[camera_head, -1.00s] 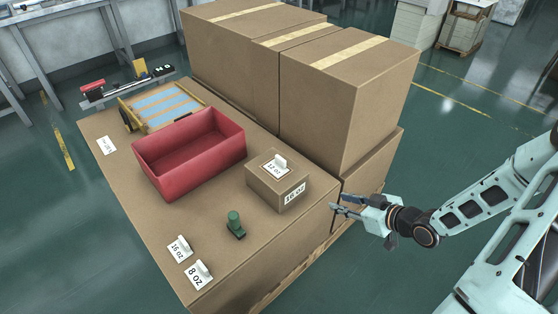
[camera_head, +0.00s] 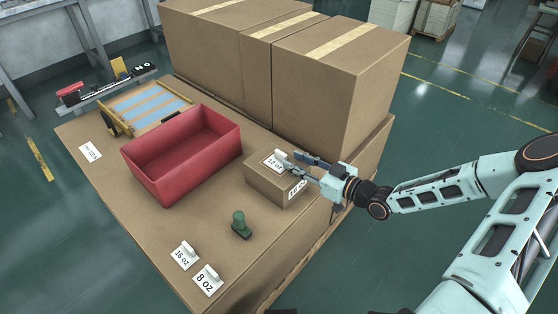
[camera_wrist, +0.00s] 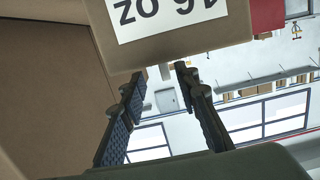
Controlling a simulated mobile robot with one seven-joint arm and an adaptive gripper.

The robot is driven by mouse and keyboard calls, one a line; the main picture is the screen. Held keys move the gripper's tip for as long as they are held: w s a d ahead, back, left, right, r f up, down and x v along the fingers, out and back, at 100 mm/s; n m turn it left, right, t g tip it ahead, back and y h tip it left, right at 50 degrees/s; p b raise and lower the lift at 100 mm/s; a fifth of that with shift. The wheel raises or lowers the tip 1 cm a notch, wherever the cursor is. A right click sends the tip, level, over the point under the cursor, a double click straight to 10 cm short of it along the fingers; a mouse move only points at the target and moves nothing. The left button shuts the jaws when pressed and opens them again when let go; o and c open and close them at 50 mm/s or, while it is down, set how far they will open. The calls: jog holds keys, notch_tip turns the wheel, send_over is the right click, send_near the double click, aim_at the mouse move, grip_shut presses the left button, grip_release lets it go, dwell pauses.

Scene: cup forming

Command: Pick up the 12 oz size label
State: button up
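The 12 oz size label (camera_head: 272,163) is a white card with an upright pale tab (camera_head: 281,155), on top of a small brown box (camera_head: 265,184). My gripper (camera_head: 293,162) reaches in from the right at the box's top right side, its fingertips close to the tab. In the wrist view the two dark fingers (camera_wrist: 159,74) are spread apart. A small pale piece shows between their tips, but I cannot tell if it is the tab. The box's printed side (camera_wrist: 172,14) appears upside down above them. Contact with the label cannot be made out.
A red bin (camera_head: 160,183) stands left of the box. A green-handled stamp (camera_head: 240,225) and the 16 oz (camera_head: 183,255) and 8 oz (camera_head: 208,280) labels lie in front. Large cartons (camera_head: 340,85) rise behind my gripper. Another label (camera_head: 90,151) lies far left.

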aim_at(286, 158)
jog(key=b+x, duration=0.1)
jog(key=x, duration=0.4)
jog(key=shift+s+a+b, duration=0.25)
jog(key=shift+b, duration=0.15)
jog(key=shift+w+a+r, duration=0.1)
jog(key=shift+w+a, duration=0.2)
grip_shut()
